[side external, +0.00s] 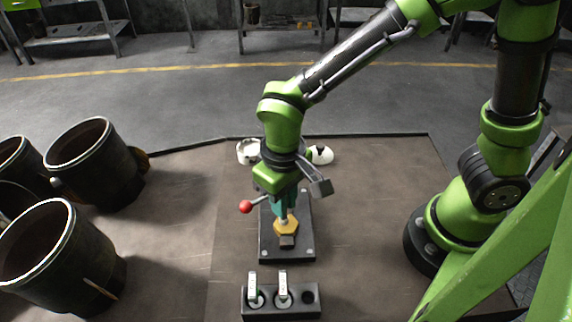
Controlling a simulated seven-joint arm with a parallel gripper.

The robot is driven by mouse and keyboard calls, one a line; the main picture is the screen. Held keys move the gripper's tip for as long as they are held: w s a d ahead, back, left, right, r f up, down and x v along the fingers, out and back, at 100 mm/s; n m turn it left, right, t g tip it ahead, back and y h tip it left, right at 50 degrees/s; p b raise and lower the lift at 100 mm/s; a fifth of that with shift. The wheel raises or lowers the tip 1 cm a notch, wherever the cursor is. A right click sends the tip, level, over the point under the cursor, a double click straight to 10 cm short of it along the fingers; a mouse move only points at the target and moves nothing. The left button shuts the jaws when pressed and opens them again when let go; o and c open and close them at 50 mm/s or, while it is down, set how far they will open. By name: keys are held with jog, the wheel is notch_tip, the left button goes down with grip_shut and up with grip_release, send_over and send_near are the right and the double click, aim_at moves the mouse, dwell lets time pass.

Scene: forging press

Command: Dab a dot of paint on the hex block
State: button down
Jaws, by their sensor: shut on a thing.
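The hex block (286,227) is a yellow-gold hexagonal piece on a black base plate (298,251), in the middle of the side external view. My gripper (282,206) points down right above it, with teal parts at its end. It is shut on a slim thing, mostly hidden by the jaws; a short pale end (284,217) shows below them. This end is at or just over the top of the hex block; I cannot tell whether they touch. No paint dot can be made out on the block.
A black rack (261,312) in front holds two pale upright pieces; its right hole is empty. A red ball knob (246,206) on a lever sticks out left of my gripper. White round items (248,152) lie behind. Large dark cylinders (62,258) stand at left.

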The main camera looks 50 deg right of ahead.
jog(key=shift+w+a, duration=0.1)
jog(key=shift+w, duration=0.7)
jog(key=s, duration=0.4)
jog(key=shift+d, duration=0.3)
notch_tip(320, 180, up, 8)
jog(key=shift+s, duration=0.1)
